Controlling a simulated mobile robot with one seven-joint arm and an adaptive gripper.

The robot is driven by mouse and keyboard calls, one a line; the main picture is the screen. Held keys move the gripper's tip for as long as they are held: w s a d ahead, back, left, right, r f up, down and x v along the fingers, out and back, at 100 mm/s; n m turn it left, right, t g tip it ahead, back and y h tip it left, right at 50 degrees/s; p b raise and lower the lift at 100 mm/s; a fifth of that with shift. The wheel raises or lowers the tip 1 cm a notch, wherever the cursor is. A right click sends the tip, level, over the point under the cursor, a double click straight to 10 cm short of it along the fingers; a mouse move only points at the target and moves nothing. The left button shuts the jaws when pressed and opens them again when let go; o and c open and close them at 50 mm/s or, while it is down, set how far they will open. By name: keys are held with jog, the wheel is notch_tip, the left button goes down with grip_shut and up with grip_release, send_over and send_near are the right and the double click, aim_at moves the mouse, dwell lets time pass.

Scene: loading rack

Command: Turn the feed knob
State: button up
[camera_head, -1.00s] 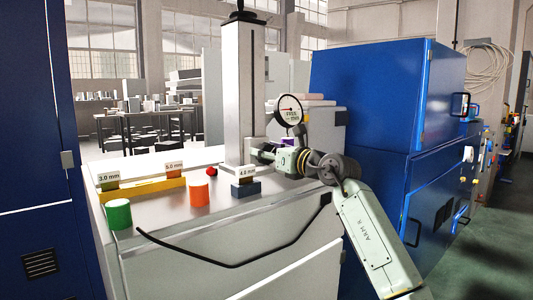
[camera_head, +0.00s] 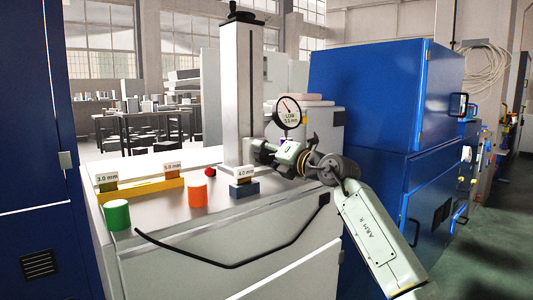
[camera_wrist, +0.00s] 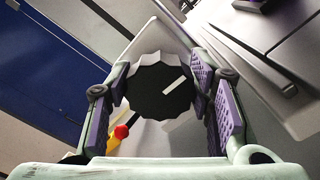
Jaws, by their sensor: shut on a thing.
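The feed knob (camera_wrist: 158,92) fills the middle of the wrist view. It has a black face, a scalloped pale edge and a white line pointing to the upper right. My gripper (camera_wrist: 164,92) is shut on the knob, with purple-padded fingers at its left and right sides. In the head view my gripper (camera_head: 266,152) is at the base of the grey column (camera_head: 238,95), and the knob cannot be made out there.
A yellow rack (camera_head: 145,192) holds pieces labelled 3.0 mm and 5.0 mm. A dark blue block (camera_head: 245,190) carries a 4.0 mm label. A blue cabinet (camera_head: 375,95) is right of my arm.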

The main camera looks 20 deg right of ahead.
jog(key=shift+m, duration=0.3)
jog(key=o, duration=1.2)
jog(key=shift+c, duration=0.2)
jog(key=v, duration=1.2)
